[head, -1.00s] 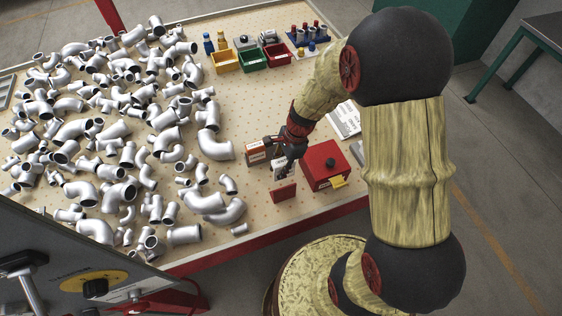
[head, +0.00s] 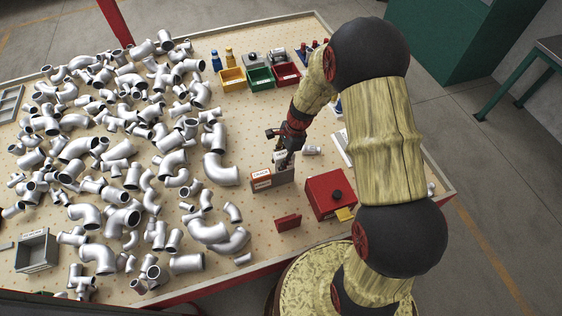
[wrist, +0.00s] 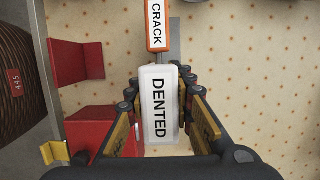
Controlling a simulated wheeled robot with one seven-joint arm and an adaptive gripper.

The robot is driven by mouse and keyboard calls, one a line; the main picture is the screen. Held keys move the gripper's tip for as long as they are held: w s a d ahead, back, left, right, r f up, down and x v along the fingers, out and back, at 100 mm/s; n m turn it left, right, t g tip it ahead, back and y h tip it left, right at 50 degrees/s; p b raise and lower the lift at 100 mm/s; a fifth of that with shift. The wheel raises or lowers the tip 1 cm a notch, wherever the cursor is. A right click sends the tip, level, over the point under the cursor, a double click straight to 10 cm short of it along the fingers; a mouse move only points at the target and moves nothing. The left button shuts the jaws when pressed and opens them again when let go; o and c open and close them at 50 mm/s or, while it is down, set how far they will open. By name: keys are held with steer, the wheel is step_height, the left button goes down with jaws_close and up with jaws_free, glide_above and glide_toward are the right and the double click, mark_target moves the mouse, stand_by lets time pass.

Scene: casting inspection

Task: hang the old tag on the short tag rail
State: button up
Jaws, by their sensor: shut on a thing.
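My gripper (wrist: 163,88) is shut on a white tag (wrist: 159,105) marked DENTED. In the head view my gripper (head: 289,150) is above the bench, and the white tag (head: 280,157) shows just below its fingers. An orange-edged tag (wrist: 156,25) marked CRACK is just beyond the held tag in the wrist view. In the head view the orange-edged tag (head: 262,180) is on the near left of a low grey piece (head: 284,175), which may be the short rail. The held tag appears close to this piece; I cannot tell whether they touch.
Many silver pipe fittings (head: 120,190) cover the left. Yellow (head: 232,78), green and red bins are at the back.

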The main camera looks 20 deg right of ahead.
steer(key=shift+f+b, duration=2.4)
steer(key=shift+f, duration=1.8)
steer(key=shift+f, duration=0.15)
steer(key=o, duration=1.2)
steer(key=shift+c, duration=0.2)
steer(key=v, duration=1.2)
